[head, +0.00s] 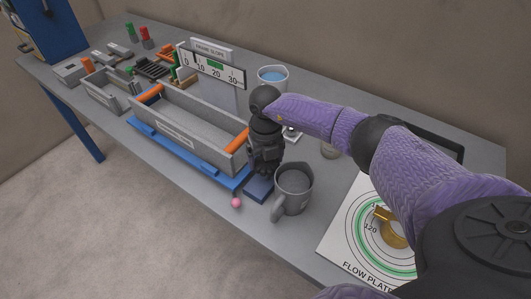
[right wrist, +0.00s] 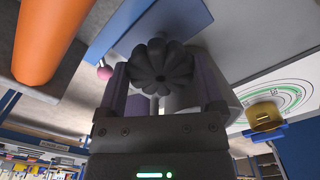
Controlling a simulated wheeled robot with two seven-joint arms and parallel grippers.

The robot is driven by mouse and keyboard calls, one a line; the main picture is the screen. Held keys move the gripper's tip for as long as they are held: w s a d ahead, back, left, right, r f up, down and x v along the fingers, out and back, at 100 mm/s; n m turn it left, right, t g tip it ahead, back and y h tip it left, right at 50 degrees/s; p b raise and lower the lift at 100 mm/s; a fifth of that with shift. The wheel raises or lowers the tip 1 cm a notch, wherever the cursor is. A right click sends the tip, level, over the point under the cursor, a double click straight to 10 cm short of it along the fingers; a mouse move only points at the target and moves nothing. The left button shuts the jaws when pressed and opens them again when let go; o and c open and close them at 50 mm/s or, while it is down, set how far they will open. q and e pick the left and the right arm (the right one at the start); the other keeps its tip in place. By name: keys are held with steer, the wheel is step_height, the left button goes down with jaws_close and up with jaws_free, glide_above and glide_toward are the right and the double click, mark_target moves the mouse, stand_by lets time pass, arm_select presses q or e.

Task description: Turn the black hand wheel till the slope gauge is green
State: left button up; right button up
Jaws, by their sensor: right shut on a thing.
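The black hand wheel (right wrist: 158,65) is a lobed knob in the right wrist view, between the two fingers of my right gripper (right wrist: 162,92). My right gripper (head: 264,165) is shut on it at the right end of the grey trough (head: 190,128); in the head view the gripper hides the wheel. The slope gauge (head: 222,72) is a white scale plate marked 0 to 30 with a green band, standing behind the trough. Its pointer is too small to read surely. My left gripper is not in view.
A grey jug (head: 293,188) stands close beside my right gripper. A pink ball (head: 236,202) is near the blue base (head: 170,149) of the trough. A white flow plate (head: 345,243) with a brass piece (head: 392,231) lies at the right. A bucket (head: 273,77) stands behind.

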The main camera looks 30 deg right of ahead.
steer(key=m+p, duration=0.1)
steer(key=m, duration=0.1)
steer(key=m+p, duration=0.1)
steer(key=m, duration=0.1)
steer(key=shift+d+r, duration=0.1)
steer(key=shift+r, duration=0.1)
steer(key=shift+f+m+p, duration=0.1)
steer(key=shift+m+p, duration=0.45)
steer(key=shift+m, duration=0.65)
steer(key=o, duration=1)
step_height(320, 180, up, 10)
steer(key=p, duration=0.2)
steer(key=shift+f+p, duration=0.1)
steer(key=shift+p, duration=0.2)
